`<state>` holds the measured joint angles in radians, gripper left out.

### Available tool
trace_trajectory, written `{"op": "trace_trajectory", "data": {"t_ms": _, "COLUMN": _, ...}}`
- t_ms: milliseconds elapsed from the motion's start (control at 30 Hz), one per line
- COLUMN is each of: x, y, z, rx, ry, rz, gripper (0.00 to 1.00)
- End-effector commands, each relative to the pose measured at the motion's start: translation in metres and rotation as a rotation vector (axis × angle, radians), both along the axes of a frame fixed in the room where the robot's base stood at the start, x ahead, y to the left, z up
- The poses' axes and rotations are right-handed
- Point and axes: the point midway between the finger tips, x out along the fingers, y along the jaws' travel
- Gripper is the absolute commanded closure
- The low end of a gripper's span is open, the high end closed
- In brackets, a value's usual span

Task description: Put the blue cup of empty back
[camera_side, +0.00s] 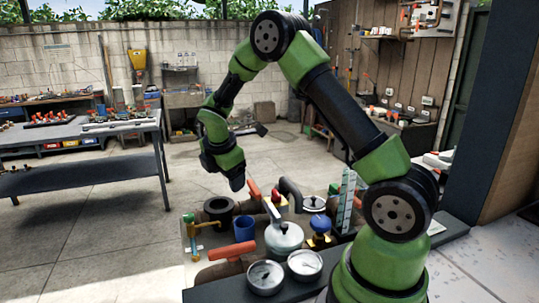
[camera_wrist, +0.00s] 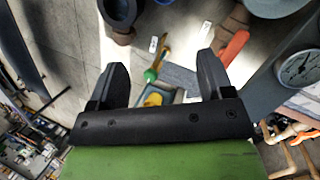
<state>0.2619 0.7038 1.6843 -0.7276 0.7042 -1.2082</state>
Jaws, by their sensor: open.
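The blue cup (camera_side: 244,228) stands upright among the pipes and gauges in the side view, just right of a round dark pot (camera_side: 218,211). In the wrist view a small blue patch shows at the top edge; I cannot tell if it is the cup. My gripper (camera_side: 237,184) hangs above and behind the cup, apart from it, pointing down. In the wrist view my gripper (camera_wrist: 162,78) has its two dark fingers wide apart, with nothing held between them.
Near the cup are a brass valve with a teal part (camera_side: 193,228), orange-red handles (camera_side: 233,252), a silver lidded vessel (camera_side: 284,238), two round gauges (camera_side: 265,277) and a blue-knobbed valve (camera_side: 320,225). A dark workbench (camera_side: 80,180) stands at the left. Open floor lies between.

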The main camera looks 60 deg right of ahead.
Motion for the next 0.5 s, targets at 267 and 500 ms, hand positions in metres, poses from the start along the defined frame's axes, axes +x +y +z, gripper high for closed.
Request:
{"op": "trace_trajectory", "data": {"t_ms": 267, "x": -0.051, "y": 0.065, "z": 0.106, "rx": 0.233, "ry": -0.324, "rz": -0.499, "gripper": 0.26}}
{"op": "trace_trajectory", "data": {"t_ms": 500, "x": -0.119, "y": 0.118, "z": 0.155, "rx": 0.535, "ry": -0.504, "rz": -0.909, "gripper": 0.26}}
